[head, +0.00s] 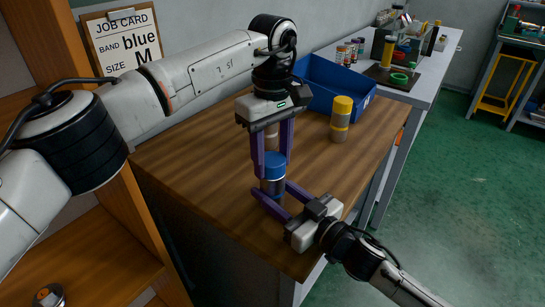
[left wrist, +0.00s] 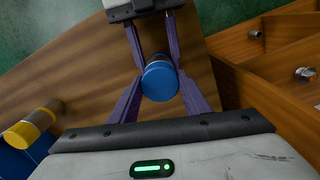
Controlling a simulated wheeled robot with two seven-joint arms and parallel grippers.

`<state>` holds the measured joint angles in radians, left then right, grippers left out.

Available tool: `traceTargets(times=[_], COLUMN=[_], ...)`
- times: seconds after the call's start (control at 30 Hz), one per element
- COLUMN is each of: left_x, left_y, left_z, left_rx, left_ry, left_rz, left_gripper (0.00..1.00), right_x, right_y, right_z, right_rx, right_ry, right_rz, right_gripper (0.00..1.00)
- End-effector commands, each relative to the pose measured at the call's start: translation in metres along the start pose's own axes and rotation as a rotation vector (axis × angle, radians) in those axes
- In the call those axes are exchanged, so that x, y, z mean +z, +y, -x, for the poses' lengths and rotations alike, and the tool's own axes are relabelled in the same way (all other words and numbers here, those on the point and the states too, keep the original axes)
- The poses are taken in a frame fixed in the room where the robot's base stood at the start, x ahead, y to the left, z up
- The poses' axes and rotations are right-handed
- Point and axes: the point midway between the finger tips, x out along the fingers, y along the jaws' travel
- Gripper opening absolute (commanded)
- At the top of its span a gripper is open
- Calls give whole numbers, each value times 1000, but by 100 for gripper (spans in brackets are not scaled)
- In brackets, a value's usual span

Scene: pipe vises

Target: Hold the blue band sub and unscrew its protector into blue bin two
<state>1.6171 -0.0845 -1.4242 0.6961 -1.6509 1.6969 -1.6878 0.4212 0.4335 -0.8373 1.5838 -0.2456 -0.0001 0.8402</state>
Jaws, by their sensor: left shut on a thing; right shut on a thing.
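The sub stands upright at the wooden bench's near part, with a blue protector (head: 272,166) on top and a grey body (head: 272,187) below. My left gripper (head: 271,163) reaches down from above and is shut on the blue protector. In the left wrist view the protector (left wrist: 160,81) sits between its purple fingers. My right gripper (head: 271,191) comes in from the lower right, level, and is shut on the grey body under the protector. The blue bin (head: 325,98) stands at the back of the bench; its inside is mostly hidden.
A yellow-capped sub (head: 341,117) stands in front of the bin, right of my left gripper. A tan and grey piece (head: 271,136) shows partly between my left fingers. A job card (head: 124,42) reads band blue, size M. Bare bench (head: 190,150) lies to the left.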

Motion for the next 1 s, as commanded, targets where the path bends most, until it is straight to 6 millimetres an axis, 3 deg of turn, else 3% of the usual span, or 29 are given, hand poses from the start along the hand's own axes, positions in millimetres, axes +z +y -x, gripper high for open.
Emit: traceTargets(times=[1.0], left_x=[0], left_y=[0], left_z=[2], left_rx=[1], left_ry=[1], left_rz=[2337], left_gripper=[16], right_x=[0], right_y=[1], right_z=[0], right_rx=[2], right_ry=[-1], right_rz=[-1], right_gripper=[0])
